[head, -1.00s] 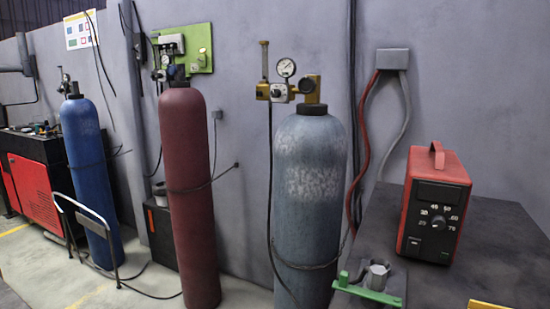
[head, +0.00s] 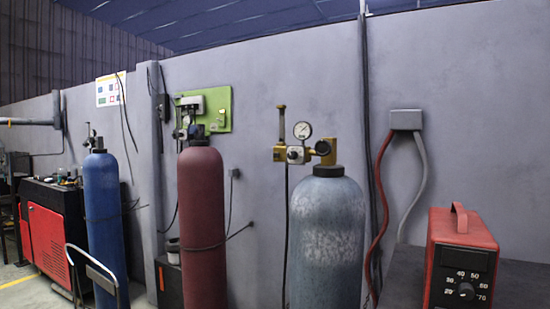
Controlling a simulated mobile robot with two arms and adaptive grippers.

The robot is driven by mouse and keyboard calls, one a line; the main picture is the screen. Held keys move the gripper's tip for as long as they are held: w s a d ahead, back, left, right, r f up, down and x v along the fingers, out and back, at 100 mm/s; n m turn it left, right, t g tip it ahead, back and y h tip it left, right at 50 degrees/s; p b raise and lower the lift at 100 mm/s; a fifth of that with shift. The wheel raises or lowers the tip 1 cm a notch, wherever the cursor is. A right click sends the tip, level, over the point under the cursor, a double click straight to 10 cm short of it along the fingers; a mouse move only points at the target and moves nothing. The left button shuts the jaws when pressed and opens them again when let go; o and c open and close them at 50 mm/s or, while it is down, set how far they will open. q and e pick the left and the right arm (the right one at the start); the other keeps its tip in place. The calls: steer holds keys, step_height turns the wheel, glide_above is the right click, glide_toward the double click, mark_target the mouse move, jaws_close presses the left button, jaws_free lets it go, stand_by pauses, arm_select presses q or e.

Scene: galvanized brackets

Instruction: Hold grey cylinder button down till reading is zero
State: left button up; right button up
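The grey cylinder (head: 328,240) stands upright against the wall, right of centre in the head view, its lower end cut off by the frame edge. A brass regulator (head: 322,150) sits on its top, with a round white-faced gauge (head: 302,130) above it. A small round knob or button (head: 294,154) is on the regulator's front, below the gauge. The gauge's needle is too small to read. Neither of my grippers is in view, and nothing touches the regulator.
A dark red cylinder (head: 202,220) and a blue cylinder (head: 102,205) stand to the left. A red power unit (head: 462,240) with a dial is at the lower right on a dark bench (head: 515,280). A black hose hangs from the regulator. Space before it looks clear.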

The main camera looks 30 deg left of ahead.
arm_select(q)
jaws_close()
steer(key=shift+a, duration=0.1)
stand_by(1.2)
